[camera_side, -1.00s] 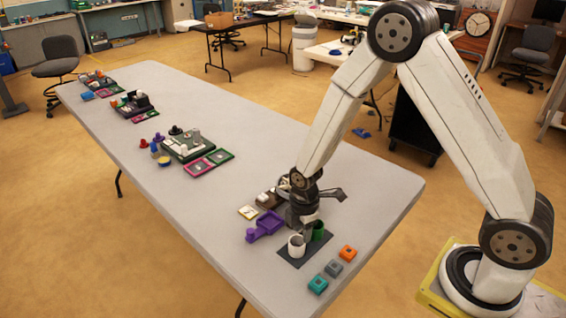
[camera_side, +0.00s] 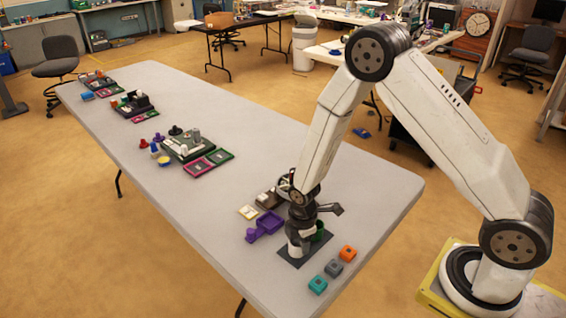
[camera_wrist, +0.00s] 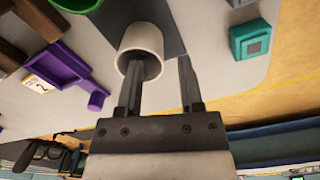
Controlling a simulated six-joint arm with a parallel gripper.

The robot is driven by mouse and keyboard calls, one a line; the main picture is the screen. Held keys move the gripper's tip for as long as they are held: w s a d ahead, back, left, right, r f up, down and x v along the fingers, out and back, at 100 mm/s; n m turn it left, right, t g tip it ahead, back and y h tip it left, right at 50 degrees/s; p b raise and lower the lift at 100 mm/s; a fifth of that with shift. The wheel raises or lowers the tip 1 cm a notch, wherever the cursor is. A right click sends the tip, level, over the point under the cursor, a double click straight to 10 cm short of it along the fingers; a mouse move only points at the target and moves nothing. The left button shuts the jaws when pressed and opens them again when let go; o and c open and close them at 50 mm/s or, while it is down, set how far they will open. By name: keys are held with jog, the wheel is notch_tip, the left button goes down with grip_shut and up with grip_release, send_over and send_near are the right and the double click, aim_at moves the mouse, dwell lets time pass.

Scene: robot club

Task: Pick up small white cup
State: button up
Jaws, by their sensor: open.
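The small white cup (camera_side: 294,250) stands on a dark mat (camera_side: 312,252), mostly hidden by my gripper in the side view. In the wrist view the white cup (camera_wrist: 127,42) shows its open mouth toward me, at top centre. My gripper (camera_wrist: 160,62) is open. Its left finger overlaps the cup's mouth and its right finger is just outside the cup's right side. I cannot tell how far the left finger reaches into the cup. In the side view my gripper (camera_side: 300,236) is directly over the cup.
A green cup (camera_side: 318,233) stands close behind on the mat. A purple tray (camera_side: 266,224) lies to the left. Teal (camera_side: 318,285), grey (camera_side: 333,268) and orange (camera_side: 348,253) blocks line the right. The table (camera_side: 225,225) is clear toward its front left edge.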

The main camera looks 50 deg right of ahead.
jog(key=shift+f, duration=1.5)
jog(key=shift+c, duration=0.2)
grip_shut()
